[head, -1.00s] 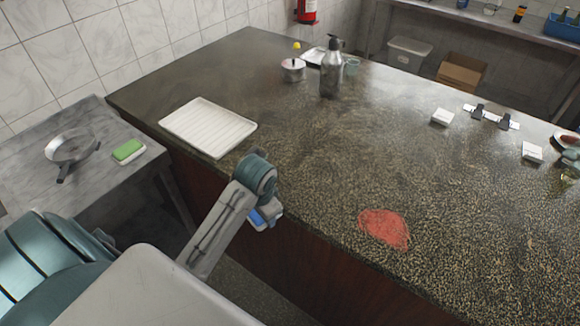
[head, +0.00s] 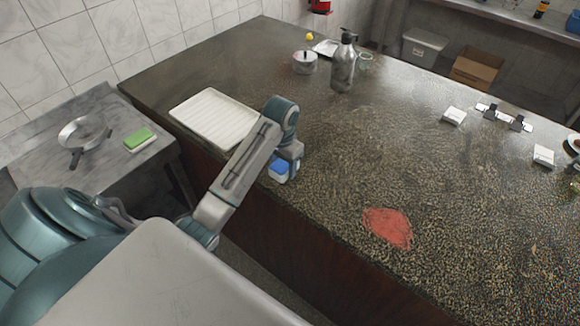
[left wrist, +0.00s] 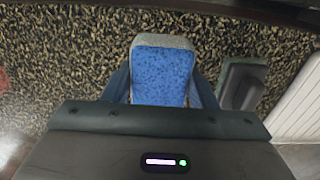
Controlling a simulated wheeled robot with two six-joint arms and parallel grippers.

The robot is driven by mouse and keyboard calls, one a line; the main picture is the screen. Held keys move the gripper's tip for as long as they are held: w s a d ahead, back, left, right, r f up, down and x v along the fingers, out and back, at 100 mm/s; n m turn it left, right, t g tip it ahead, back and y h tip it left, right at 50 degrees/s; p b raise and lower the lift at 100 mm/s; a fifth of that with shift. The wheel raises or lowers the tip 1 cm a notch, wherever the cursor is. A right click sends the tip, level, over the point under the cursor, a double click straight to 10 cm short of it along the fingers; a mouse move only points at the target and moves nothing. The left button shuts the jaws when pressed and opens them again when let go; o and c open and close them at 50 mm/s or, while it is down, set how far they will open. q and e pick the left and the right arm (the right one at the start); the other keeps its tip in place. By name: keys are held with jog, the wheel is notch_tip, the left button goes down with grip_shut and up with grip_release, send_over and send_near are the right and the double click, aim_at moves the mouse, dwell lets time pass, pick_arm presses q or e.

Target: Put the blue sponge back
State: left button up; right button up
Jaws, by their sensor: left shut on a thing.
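The blue sponge (left wrist: 162,75) is blue with a pale grey end. In the left wrist view it sits between the two fingers of my left gripper (left wrist: 162,88), which is shut on it. In the head view the blue sponge (head: 280,168) shows below my left wrist, at the near edge of the dark speckled counter (head: 330,140). I cannot tell whether it touches the counter. A white ribbed tray (head: 215,117) lies on the counter to the left of the gripper; its edge also shows at the right of the left wrist view (left wrist: 297,105). My right gripper is not in view.
A green sponge (head: 139,139) and a pan (head: 84,132) are on the grey side table at left. A red patch (head: 387,228) is on the counter at right. A pump bottle (head: 343,65) and small pot (head: 305,62) stand farther back. The counter's middle is clear.

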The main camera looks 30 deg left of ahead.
pick_arm(q)
jog(key=shift+w+d+p, duration=0.1)
jog(key=shift+w+p, duration=0.2)
jog(key=shift+w, duration=0.9)
jog(key=shift+w+p, duration=0.35)
jog(key=shift+p, duration=0.05)
notch_tip(320, 180, down, 3)
jog(key=shift+r+p, duration=0.15)
jog(key=shift+p, duration=0.65)
jog(key=shift+f, duration=0.5)
jog(key=o, duration=0.9)
